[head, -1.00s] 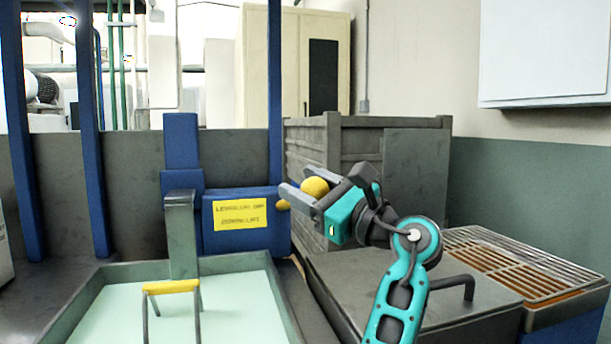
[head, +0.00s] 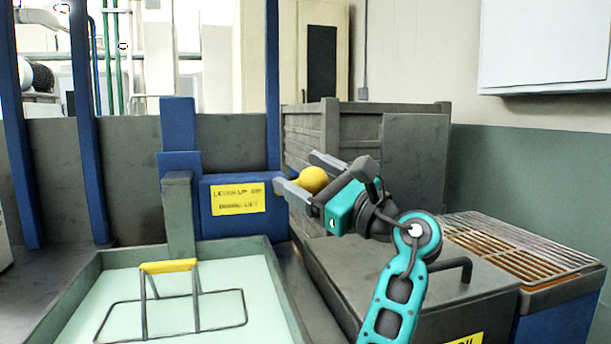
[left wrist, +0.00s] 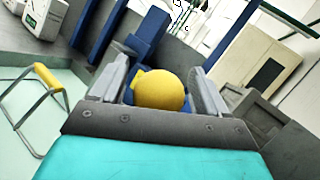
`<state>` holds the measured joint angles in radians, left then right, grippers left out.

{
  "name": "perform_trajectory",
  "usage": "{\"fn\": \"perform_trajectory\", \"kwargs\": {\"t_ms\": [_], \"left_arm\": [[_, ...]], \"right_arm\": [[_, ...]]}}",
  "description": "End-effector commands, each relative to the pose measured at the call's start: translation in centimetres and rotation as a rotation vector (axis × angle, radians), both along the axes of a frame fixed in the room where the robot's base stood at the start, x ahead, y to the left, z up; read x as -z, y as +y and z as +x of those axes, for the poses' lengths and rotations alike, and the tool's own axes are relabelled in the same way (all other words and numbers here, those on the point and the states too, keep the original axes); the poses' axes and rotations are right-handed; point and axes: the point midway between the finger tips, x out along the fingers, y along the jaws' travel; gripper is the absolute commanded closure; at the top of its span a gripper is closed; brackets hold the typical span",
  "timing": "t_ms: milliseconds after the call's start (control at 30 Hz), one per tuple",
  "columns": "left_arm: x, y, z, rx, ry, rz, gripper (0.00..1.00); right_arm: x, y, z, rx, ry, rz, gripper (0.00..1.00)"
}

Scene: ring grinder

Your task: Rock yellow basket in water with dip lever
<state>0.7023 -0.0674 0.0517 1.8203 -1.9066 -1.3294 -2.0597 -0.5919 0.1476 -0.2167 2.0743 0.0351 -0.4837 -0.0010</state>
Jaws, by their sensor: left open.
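The yellow basket's handle (head: 168,266) and wire legs stand in the pale green water (head: 200,283) of the tank, and a rectangular wire rim shows at the water. The handle also shows at the left of the left wrist view (left wrist: 48,78). The dip lever's yellow ball knob (head: 314,180) sits between the two fingers of my left gripper (head: 297,171), which is open around it. In the left wrist view the knob (left wrist: 160,90) lies between the fingers, with gaps on both sides. The lever's shaft is mostly hidden. My right gripper is out of view.
A blue lever housing with a yellow label (head: 238,199) stands behind the tank (head: 285,305). A dark lidded box with a bar handle (head: 450,272) and a slatted grate (head: 520,245) are at the right. A grey crate (head: 415,150) stands behind my gripper.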

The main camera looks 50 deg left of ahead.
Motion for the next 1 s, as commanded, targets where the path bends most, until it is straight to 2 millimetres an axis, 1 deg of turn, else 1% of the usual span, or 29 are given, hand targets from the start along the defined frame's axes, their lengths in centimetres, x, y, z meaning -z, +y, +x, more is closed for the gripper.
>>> {"fn": "perform_trajectory", "kwargs": {"t_ms": [133, 400, 500, 600, 700, 800, 1000], "left_arm": [[0.6, -1.9, 0.3, 0.004, 0.004, -0.002, 0.25], [2.4, -7.6, 1.0, 0.005, 0.005, -0.002, 0.25], [2.9, -9.4, 1.2, 0.004, 0.003, -0.001, 0.25], [3.4, -10.7, 1.4, 0.003, 0.003, -0.001, 0.25], [3.7, -11.5, 1.5, 0.002, 0.002, -0.001, 0.25], [3.8, -11.9, 1.5, 0.002, 0.002, 0.000, 0.25], [3.8, -12.0, 1.5, 0.002, 0.001, 0.001, 0.25]], "right_arm": [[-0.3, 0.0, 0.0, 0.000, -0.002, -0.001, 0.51], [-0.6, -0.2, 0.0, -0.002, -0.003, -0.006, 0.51], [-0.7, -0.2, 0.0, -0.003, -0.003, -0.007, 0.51], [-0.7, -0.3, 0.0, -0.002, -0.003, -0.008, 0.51], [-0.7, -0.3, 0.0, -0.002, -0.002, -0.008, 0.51], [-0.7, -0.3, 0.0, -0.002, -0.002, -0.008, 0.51], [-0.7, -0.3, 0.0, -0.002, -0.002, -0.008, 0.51]]}}
